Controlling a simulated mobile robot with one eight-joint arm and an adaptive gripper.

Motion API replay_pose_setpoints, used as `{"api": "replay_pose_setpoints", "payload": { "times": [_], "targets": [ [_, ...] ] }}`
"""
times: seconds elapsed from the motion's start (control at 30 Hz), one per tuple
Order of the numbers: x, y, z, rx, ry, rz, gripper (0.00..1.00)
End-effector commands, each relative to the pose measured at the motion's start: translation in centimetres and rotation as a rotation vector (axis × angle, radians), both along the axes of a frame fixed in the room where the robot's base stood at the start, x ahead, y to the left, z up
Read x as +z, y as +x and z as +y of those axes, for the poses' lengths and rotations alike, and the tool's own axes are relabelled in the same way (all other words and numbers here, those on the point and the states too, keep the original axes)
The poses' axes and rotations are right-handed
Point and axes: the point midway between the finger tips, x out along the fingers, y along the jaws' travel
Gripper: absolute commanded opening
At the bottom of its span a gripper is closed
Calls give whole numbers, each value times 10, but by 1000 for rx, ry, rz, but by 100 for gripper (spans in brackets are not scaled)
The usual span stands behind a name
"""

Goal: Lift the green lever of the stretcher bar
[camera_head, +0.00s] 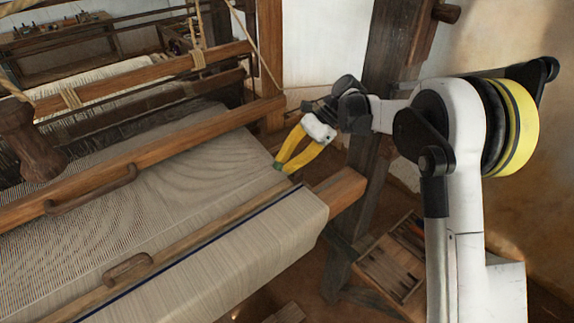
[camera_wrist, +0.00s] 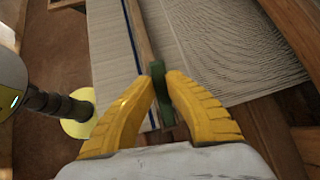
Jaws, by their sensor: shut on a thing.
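The green lever (camera_wrist: 160,92) stands between my gripper's two yellow fingers in the wrist view, with both fingertips against its sides. My gripper (camera_wrist: 162,80) is shut on it. In the head view my gripper (camera_head: 280,166) reaches down to the right edge of the cloth, and only a trace of green shows at its fingertips. The stretcher bar (camera_head: 205,224) is a thin wooden bar lying across the pale cloth. The bar (camera_wrist: 139,35) also runs up from the lever in the wrist view. The lever's lower part is partly hidden by the fingers.
The pale woven cloth (camera_head: 185,180) spreads left of my gripper and folds over the front beam (camera_head: 340,190). A wooden beater bar with a handle (camera_head: 95,190) crosses the cloth. A dark upright post (camera_head: 385,80) stands close behind my arm. A slatted wooden box (camera_head: 392,265) sits lower right.

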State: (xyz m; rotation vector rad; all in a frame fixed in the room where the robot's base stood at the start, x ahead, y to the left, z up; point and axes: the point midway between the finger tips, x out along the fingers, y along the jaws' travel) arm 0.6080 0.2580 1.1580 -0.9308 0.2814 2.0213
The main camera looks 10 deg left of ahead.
Motion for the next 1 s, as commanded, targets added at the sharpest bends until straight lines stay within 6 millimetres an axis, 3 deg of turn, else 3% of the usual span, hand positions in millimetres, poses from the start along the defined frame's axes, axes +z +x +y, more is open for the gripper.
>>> {"api": "replay_pose_setpoints", "payload": {
  "times": [0.17,0.2,0.3,0.67,1.0],
  "targets": [
    [-1,0,0,-1,-2,-1,0],
    [-1,0,0,-1,-2,-1,17],
    [-1,0,0,0,-2,-1,40],
    [6,0,0,0,-1,-1,40],
    [70,0,0,0,-2,-1,40]
  ]
}}
